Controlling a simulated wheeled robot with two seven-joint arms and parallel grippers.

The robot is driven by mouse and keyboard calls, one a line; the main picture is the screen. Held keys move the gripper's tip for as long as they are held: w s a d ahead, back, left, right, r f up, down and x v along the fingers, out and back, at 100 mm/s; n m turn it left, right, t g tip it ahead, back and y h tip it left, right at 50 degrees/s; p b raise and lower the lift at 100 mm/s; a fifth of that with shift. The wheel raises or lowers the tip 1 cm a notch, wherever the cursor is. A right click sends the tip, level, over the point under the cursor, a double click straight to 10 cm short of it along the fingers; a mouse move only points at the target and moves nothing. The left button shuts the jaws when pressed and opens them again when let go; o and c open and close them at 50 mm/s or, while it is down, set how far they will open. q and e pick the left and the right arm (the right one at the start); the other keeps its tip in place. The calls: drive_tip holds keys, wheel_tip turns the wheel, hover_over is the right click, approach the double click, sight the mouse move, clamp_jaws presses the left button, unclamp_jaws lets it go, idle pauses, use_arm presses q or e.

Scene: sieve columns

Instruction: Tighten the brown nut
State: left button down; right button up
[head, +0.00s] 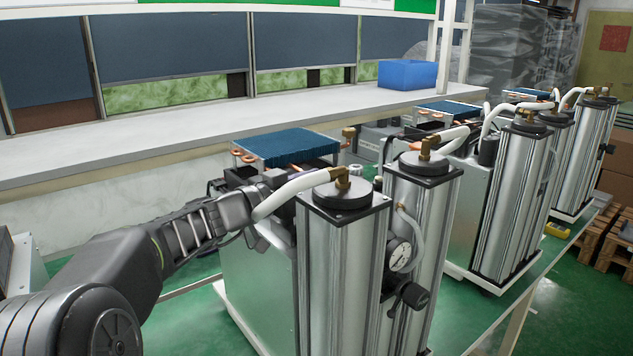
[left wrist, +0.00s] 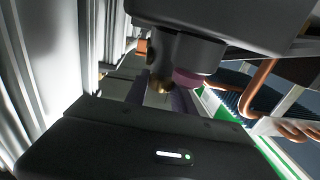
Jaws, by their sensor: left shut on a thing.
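The brown nut (left wrist: 161,85) is a small brass-coloured fitting in the left wrist view, under a dark cylindrical part (left wrist: 178,50). My left gripper (left wrist: 160,98) has its two dark fingers on either side of the nut and is shut on it. In the head view my left arm comes in from the left and reaches behind the white hose of the nearest column unit. My left gripper (head: 282,180) is partly hidden there by the hose and column, and the nut cannot be made out. My right gripper is not in view.
The nearest silver column (head: 340,265) and its white hose (head: 290,193) stand close to my left gripper. A blue finned block with copper pipes (head: 287,146) sits just behind. A pressure gauge (head: 401,256) is on the right. More column units stand farther right.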

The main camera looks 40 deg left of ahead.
use_arm(q)
drive_tip(key=shift+f+m+g+h+b, duration=0.25)
drive_tip(key=shift+m+h+b, duration=0.5)
drive_tip(key=shift+b, duration=1.1)
drive_tip(key=shift+f+m+g+h+b, duration=0.2)
drive_tip(key=shift+m+h+b, duration=0.25)
drive_tip(key=shift+h+b, duration=1)
drive_tip(key=shift+w+r+m+g+b, duration=0.1)
drive_tip(key=shift+r+m+g+b, duration=0.15)
drive_tip(key=shift+b, duration=0.4)
drive_tip(key=shift+a+m+h, duration=0.1)
drive_tip(key=shift+m+h, duration=0.15)
drive_tip(key=shift+h, duration=0.05)
drive_tip(key=shift+a+r+m+g+h+p, duration=0.1)
drive_tip(key=shift+r+m+g+h+p, duration=0.15)
drive_tip(key=shift+m+g+h+p, duration=0.45)
drive_tip(key=shift+r+g+h+p, duration=0.15)
drive_tip(key=shift+g+h+p, duration=0.15)
drive_tip(key=shift+h+p, duration=0.35)
drive_tip(key=shift+m+g+h+p, duration=0.45)
drive_tip(key=shift+m+p, duration=0.25)
drive_tip(key=shift+p, duration=0.1)
drive_tip(key=shift+f, duration=0.2)
drive_tip(key=c, duration=1.1)
unclamp_jaws()
drive_tip(key=shift+o, duration=0.2)
